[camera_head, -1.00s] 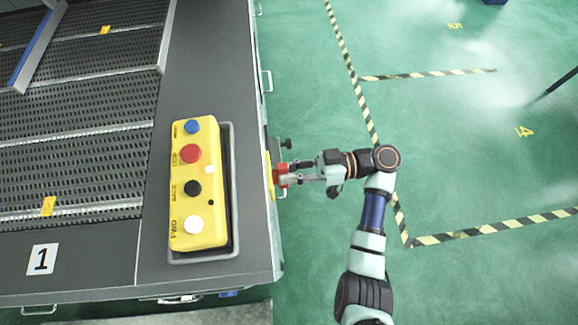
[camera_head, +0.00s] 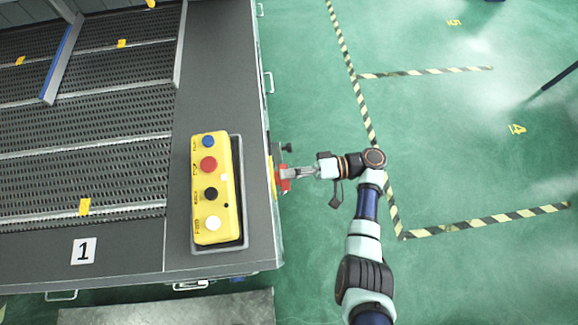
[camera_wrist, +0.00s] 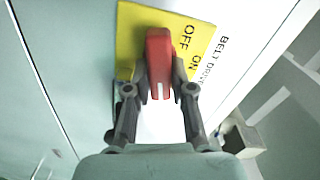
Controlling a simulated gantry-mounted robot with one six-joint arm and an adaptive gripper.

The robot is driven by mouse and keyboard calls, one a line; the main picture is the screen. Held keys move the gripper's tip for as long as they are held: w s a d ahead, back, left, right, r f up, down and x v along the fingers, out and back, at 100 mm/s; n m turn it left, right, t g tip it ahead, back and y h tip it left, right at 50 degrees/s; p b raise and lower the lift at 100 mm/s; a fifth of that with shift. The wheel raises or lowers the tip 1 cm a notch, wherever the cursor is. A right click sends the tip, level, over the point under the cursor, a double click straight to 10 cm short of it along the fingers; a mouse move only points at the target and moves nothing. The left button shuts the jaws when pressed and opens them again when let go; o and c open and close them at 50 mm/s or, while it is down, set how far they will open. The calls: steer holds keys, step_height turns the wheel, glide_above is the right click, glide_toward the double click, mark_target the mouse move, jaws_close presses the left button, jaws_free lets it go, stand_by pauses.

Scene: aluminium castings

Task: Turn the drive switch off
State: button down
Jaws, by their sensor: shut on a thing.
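The drive switch is a red handle (camera_wrist: 160,55) on a yellow plate (camera_wrist: 133,32) marked OFF and ON, with a white "BELT Drive" label (camera_wrist: 218,50) beside it. In the wrist view the handle stands upright in the picture, left of both words; I cannot tell which one it is set to. My gripper (camera_wrist: 160,92) is shut on the handle, one finger on each side. In the head view the red handle (camera_head: 283,185) shows on the right side of the machine, with my gripper (camera_head: 289,173) reaching it from the right.
A yellow button box (camera_head: 227,207) with blue, red, black and white buttons sits on the grey machine top (camera_head: 205,105). A small dark knob (camera_head: 287,148) sticks out just behind the switch. The green floor (camera_head: 460,130) to the right is open.

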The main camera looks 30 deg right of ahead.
steer(key=shift+m+p, duration=0.7)
steer(key=shift+m, duration=0.8)
steer(key=shift+f, duration=0.1)
steer(key=c, duration=1)
jaws_free()
